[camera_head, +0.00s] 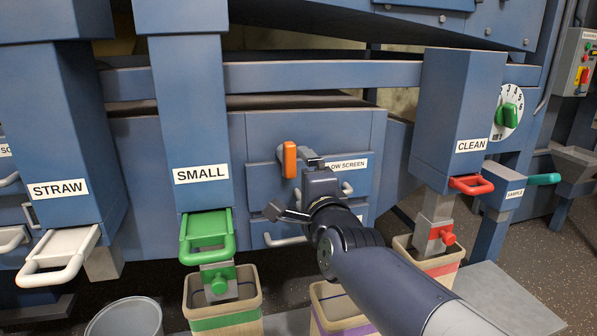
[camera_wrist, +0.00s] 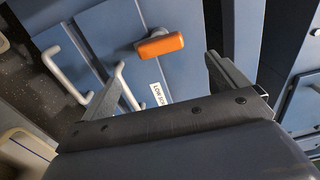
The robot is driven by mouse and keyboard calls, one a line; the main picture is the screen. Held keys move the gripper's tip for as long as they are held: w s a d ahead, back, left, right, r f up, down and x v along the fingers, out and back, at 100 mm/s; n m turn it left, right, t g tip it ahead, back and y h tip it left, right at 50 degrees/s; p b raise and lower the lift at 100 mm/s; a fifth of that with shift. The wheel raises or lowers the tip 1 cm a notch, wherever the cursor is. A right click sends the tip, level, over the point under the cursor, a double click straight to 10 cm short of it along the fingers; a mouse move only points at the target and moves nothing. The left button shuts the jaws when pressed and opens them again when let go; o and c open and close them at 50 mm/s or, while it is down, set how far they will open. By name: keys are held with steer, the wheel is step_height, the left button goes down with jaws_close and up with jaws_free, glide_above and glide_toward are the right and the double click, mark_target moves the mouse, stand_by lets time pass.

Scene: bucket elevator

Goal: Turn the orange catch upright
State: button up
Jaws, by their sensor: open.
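The orange catch (camera_head: 289,159) is a short bar on the blue panel, beside the LOW SCREEN label (camera_head: 347,165). It stands upright, its long side up and down in the head view. In the wrist view the catch (camera_wrist: 160,46) lies across the picture, crosswise to the label text (camera_wrist: 158,94). My gripper (camera_head: 290,184) is open and empty, close to the panel just right of and below the catch. In the wrist view the catch is ahead of the spread fingers (camera_wrist: 162,73), with no contact visible. The label is partly hidden by my gripper in the head view.
Grey drawer handles (camera_head: 285,240) stick out below the catch, and one (camera_wrist: 63,75) shows in the wrist view. The SMALL chute (camera_head: 190,130) with its green handle stands left. The CLEAN chute (camera_head: 455,110) with its red handle stands right. Bins (camera_head: 222,318) stand below.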

mark_target(291, 163)
steer(key=shift+v, duration=0.95)
steer(key=shift+w, duration=0.1)
steer(key=b+x, duration=0.1)
steer(key=x, duration=0.9)
steer(key=shift+w+a+f, duration=0.1)
steer(key=shift+w+a, duration=0.05)
steer(key=shift+w, duration=0.2)
steer(key=shift+s, duration=0.1)
